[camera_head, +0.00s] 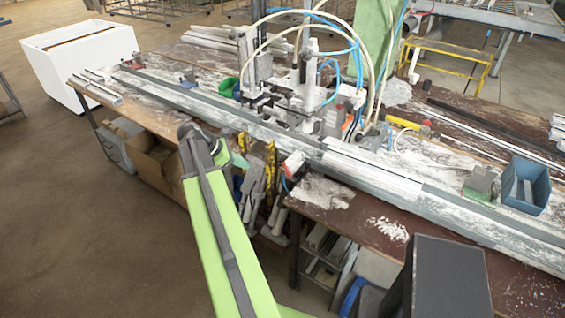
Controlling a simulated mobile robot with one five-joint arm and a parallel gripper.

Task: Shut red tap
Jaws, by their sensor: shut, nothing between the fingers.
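A small white fitting with red on it (292,163) sits at the front edge of the bench, below the clamp machine, with a blue hose near it. My light green arm reaches up from the bottom. My gripper (240,160), small and partly hidden by the arm end, is shut and empty near the bench's front edge, left of the white and red fitting and apart from it.
The clamp machine (305,85) with looping hoses stands over a long grey profile rail (440,200) on the dusty bench. Tools hang below the front edge. A blue bin (526,186) stands at the right, a white crate (80,62) at the left. The floor at left is clear.

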